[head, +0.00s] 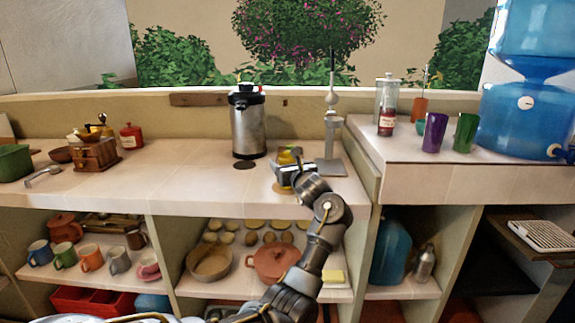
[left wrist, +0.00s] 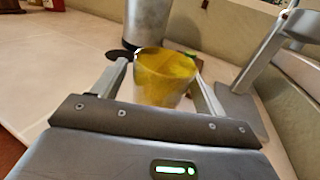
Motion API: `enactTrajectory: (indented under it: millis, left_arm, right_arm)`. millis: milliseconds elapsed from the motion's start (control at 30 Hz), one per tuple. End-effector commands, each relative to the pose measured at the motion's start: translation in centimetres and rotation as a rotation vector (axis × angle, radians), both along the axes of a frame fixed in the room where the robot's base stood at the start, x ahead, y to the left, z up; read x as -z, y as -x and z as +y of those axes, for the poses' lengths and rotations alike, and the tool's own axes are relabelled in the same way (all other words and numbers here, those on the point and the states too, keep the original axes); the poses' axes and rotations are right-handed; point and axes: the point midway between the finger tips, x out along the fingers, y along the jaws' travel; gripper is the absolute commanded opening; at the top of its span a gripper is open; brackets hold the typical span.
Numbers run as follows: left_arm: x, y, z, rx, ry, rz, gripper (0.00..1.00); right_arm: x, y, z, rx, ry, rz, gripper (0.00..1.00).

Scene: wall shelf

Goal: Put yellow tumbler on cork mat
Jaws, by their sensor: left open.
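The yellow tumbler (head: 285,157) is on the white counter, partly hidden behind my left gripper in the head view. In the left wrist view the tumbler (left wrist: 163,78) is upright between the two fingers. My left gripper (head: 286,171) is open around it; in the left wrist view the gripper (left wrist: 160,85) shows a finger on each side. I cannot tell whether the fingers touch the tumbler. A tan patch, perhaps the cork mat (head: 278,188), shows at the gripper's left side, mostly hidden. My right gripper is not in view.
A steel urn (head: 248,122) stands behind left, with a dark disc (head: 243,165) before it. A grey metal stand (head: 331,140) rises close on the right. Purple (head: 434,132) and green tumblers (head: 465,132) stand on the raised right counter. The counter's left middle is clear.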

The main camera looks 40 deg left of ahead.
Motion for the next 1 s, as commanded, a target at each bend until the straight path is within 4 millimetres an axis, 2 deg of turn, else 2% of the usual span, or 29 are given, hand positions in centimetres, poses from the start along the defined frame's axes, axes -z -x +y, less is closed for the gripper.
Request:
enactTrajectory:
  millis: [200,267,700,833,1000]
  left_arm:
    - [-0.3,0.0,0.0,0.000,-0.001,0.001,0.72]
    - [-0.5,0.0,0.0,0.000,-0.001,0.001,0.72]
    - [-0.1,4.7,-8.1,0.002,0.004,-0.002,0.72]
    - [-0.2,5.5,-9.5,0.002,0.001,-0.002,0.72]
    - [-0.3,6.0,-10.3,0.000,0.001,-0.001,0.72]
  right_arm:
    - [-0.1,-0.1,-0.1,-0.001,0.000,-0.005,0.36]
    - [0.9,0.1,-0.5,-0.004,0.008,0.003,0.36]
    - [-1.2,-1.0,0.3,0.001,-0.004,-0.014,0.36]
    - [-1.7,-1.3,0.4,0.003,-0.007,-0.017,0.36]
    - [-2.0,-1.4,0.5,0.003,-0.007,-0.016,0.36]
